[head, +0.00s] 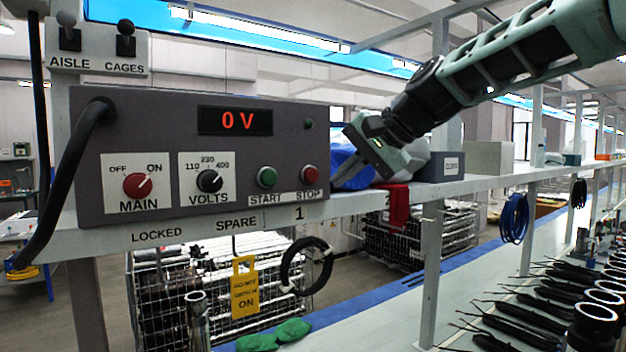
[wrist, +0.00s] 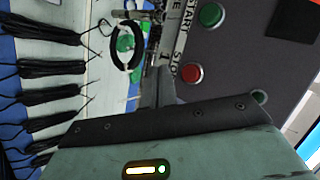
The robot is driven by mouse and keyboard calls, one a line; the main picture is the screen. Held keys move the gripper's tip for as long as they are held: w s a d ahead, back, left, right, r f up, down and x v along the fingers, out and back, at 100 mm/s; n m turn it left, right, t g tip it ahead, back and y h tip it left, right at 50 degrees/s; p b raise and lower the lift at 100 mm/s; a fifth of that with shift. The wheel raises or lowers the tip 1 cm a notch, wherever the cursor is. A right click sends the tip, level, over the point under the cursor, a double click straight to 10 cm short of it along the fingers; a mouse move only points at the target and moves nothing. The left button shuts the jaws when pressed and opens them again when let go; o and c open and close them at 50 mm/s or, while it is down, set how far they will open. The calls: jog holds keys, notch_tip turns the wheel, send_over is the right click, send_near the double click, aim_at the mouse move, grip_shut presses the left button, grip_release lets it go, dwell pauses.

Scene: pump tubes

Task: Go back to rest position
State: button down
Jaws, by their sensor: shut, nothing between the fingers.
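My gripper (head: 338,181) is shut and empty, just right of the grey control box (head: 150,110), with its fingers pointing down and left near the red STOP button (head: 309,174). In the wrist view the shut fingers (wrist: 160,82) show beside the STOP button (wrist: 191,73), apart from it as far as I can tell. The green START button (head: 267,177) is left of STOP. The display (head: 235,121) reads 0 V. The red MAIN knob (head: 138,186) points toward ON. The black VOLTS knob (head: 209,181) points up and right, toward 400.
A grey bin (head: 446,167) stands to the right. A black ring (head: 306,266) and a yellow tag (head: 245,288) hang below the shelf.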

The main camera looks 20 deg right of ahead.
dwell(0.5)
jog(key=s+a+f+n+g+b, duration=0.1)
jog(key=s+a+f+n+g, duration=0.1)
jog(key=s+a+f, duration=0.35)
jog(key=s+a+f+n+g+b, duration=0.1)
jog(key=s+a+f+n+b, duration=0.1)
jog(key=f, duration=0.6)
jog(key=s+f+n+g+h+b, duration=0.4)
jog(key=s+f+n, duration=0.7)
jog(key=s+f, duration=1.2)
jog(key=shift+s+f+h, duration=0.3)
jog(key=shift+s+h, duration=0.35)
jog(key=shift+h, duration=0.25)
